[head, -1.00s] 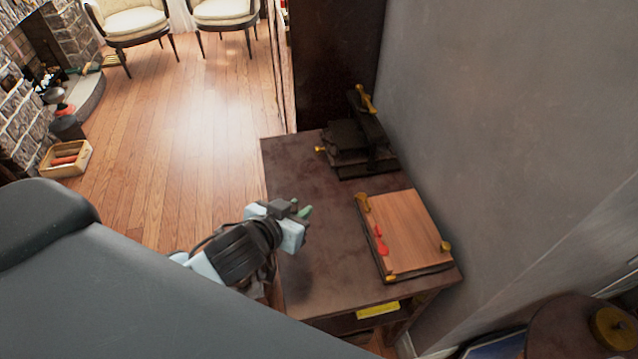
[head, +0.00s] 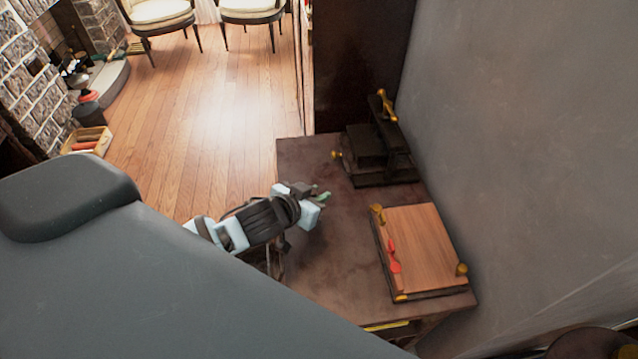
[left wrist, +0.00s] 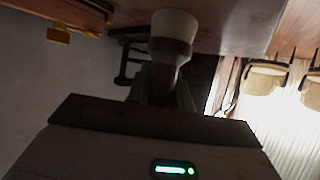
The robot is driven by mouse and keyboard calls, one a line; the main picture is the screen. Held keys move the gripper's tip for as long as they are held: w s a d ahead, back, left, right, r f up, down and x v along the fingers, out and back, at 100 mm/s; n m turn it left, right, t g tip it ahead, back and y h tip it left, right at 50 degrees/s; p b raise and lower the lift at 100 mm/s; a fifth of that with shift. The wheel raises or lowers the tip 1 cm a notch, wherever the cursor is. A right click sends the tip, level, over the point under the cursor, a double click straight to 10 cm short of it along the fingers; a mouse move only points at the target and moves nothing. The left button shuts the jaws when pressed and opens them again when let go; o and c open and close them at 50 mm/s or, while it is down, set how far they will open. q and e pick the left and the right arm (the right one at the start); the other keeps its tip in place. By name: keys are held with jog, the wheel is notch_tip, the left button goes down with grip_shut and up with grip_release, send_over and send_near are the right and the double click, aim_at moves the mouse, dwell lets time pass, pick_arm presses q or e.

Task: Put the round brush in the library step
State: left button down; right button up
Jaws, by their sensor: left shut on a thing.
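My left gripper (head: 318,197) is above the left side of a dark tabletop in the head view. It is shut on the round brush (left wrist: 175,27), whose pale round head and darker neck show at the top middle of the left wrist view. The fingers partly hide the lower part of the brush. In the head view I cannot make out the brush at the green fingertips. I cannot tell for certain which piece is the library step. My right gripper is not in view.
On the dark table (head: 330,265), a dark press-like piece with a brass handle (head: 380,155) stands at the back. A wooden board with brass corners and a red piece (head: 425,245) lies at the right. A grey wall borders the right; open wooden floor lies left.

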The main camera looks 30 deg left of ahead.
pick_arm(q)
jog(key=w, duration=0.2)
jog(key=w+a, duration=0.2)
jog(key=w, duration=0.1)
jog(key=shift+w+a+f, duration=0.2)
jog(key=shift+w+f, duration=0.1)
jog(key=shift+w+a, duration=0.25)
jog(key=shift+w, duration=0.3)
jog(key=shift+f, duration=1.8)
jog(key=shift+f+b, duration=0.15)
jog(key=shift+b, duration=0.15)
jog(key=c, duration=1.2)
grip_release()
jog(key=shift+c, duration=0.2)
